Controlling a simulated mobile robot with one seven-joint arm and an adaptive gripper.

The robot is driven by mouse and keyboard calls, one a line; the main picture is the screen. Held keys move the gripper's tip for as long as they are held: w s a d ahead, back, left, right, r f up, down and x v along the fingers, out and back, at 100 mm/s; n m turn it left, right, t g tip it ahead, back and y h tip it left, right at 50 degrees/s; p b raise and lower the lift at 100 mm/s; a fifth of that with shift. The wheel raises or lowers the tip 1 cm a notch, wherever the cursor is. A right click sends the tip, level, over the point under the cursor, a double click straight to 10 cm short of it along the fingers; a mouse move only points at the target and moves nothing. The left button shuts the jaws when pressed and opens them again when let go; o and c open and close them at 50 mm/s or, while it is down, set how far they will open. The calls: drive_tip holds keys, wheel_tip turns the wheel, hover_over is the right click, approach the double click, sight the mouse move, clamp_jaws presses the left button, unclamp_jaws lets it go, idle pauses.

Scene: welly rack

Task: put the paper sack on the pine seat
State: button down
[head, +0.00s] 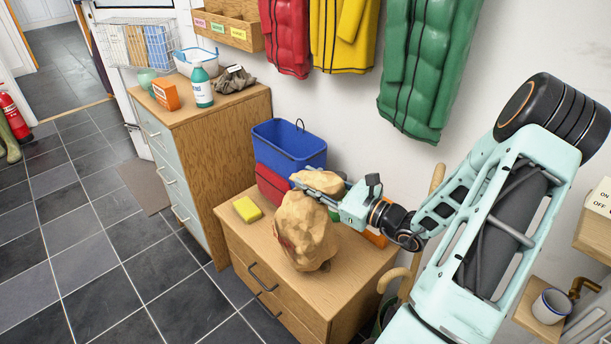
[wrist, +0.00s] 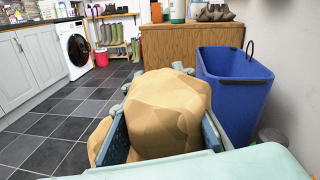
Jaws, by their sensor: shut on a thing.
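The paper sack (head: 305,232) is tan, crumpled and bulky. My gripper (head: 320,187) is shut on its upper part, with some of the sack bulging above the fingers. In the wrist view the sack (wrist: 165,115) fills the space between the two fingers. The pine seat (head: 345,283) is the low wooden unit with drawers, below the sack in the head view. The sack hangs over the seat's top near its front edge and hides part of it. I cannot tell whether its bottom touches the top.
On the seat are a yellow sponge (head: 247,209), a blue bin (head: 288,146) and a red item (head: 272,185) behind the sack. An orange item (head: 375,238) shows beyond my gripper. A taller drawer cabinet (head: 220,125) stands to the left. Coats hang above.

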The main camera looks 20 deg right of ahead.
drive_tip(key=shift+f+b, duration=0.45)
drive_tip(key=shift+f, duration=1.05)
drive_tip(key=c, duration=2)
unclamp_jaws()
drive_tip(key=shift+d+f, duration=0.1)
drive_tip(key=shift+f, duration=0.1)
drive_tip(key=shift+c, duration=0.2)
drive_tip(key=o, duration=0.4)
drive_tip(key=shift+s, duration=0.1)
drive_tip(key=shift+o, duration=0.2)
drive_tip(key=p+v, duration=0.2)
drive_tip(key=v, duration=1)
drive_tip(key=shift+r, duration=0.1)
